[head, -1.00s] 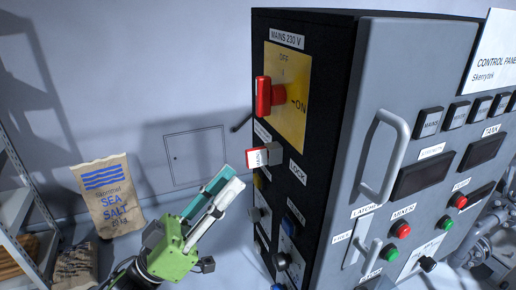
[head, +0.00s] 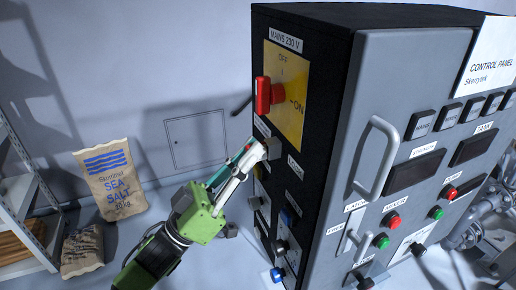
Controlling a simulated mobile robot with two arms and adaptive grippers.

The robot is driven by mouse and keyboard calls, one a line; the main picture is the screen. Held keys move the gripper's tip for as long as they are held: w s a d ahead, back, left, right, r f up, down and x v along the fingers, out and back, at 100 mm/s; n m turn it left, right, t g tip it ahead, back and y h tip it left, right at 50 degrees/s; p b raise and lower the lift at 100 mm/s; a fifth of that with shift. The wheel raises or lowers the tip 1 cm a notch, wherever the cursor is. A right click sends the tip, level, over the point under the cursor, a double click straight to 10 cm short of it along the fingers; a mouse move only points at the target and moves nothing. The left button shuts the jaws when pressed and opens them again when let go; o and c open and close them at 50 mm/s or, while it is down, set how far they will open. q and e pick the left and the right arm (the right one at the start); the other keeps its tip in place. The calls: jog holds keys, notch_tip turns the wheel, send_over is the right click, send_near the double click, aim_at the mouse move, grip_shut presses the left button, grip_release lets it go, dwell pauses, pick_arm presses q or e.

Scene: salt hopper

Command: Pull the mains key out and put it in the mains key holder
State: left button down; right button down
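The mains key shows only as a small red patch (head: 248,147) at the grey lock (head: 272,148) on the cabinet's dark side, beside the LOCK label. My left gripper (head: 256,151) has its teal and pale fingertips at the key and hides most of it. I cannot tell whether the fingers are closed on it. The key seems to be still at the lock. The red mains switch handle (head: 263,96) above stands vertical on a yellow plate. I cannot make out the mains key holder. My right gripper is not in view.
The control cabinet (head: 345,130) fills the right, with a protruding door handle (head: 375,158) and several buttons on its front. Knobs stick out below the lock. A sea salt sack (head: 112,180) and shelf (head: 25,215) stand at left.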

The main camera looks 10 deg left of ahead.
pick_arm(q)
jog(key=shift+s+a, duration=0.1)
jog(key=shift+a, duration=0.05)
dwell(0.5)
jog(key=shift+s+a, duration=0.65)
jog(key=shift+a, duration=0.3)
jog(key=shift+s+a, duration=0.65)
jog(key=shift+a, duration=0.3)
